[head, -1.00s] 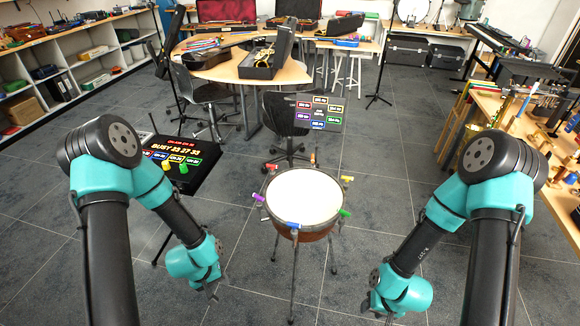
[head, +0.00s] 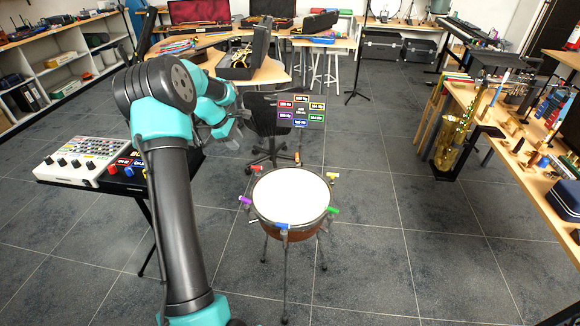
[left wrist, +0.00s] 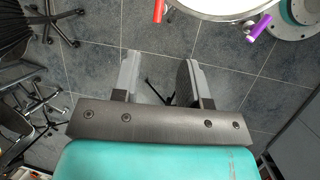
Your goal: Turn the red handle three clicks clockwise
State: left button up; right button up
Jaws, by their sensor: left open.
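A drum (head: 291,197) with a white head stands on legs at the middle of the head view, with coloured handles around its rim. The red handle (head: 256,168) is at the drum's far left rim. In the left wrist view the red handle (left wrist: 158,11) shows at the top edge, beside the drum (left wrist: 215,8). My left gripper (head: 238,128) is beyond the drum's far left side, apart from it. Its two fingers (left wrist: 159,64) are open and empty, with floor between them. My right gripper is out of view.
Other handles are purple (head: 244,200), blue (head: 281,226), green (head: 333,210) and yellow (head: 332,175). A panel with coloured labels (head: 301,109) and a chair (head: 268,150) stand behind the drum. Floor right of the drum is clear.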

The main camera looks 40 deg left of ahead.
aim_at(258, 167)
pick_arm(q)
jog(key=shift+a+r, duration=0.1)
jog(key=shift+r, duration=0.15)
jog(key=shift+f, duration=0.1)
jog(key=x, duration=1.7)
jog(key=shift+w+f, duration=0.1)
jog(key=shift+w, duration=0.05)
grip_shut()
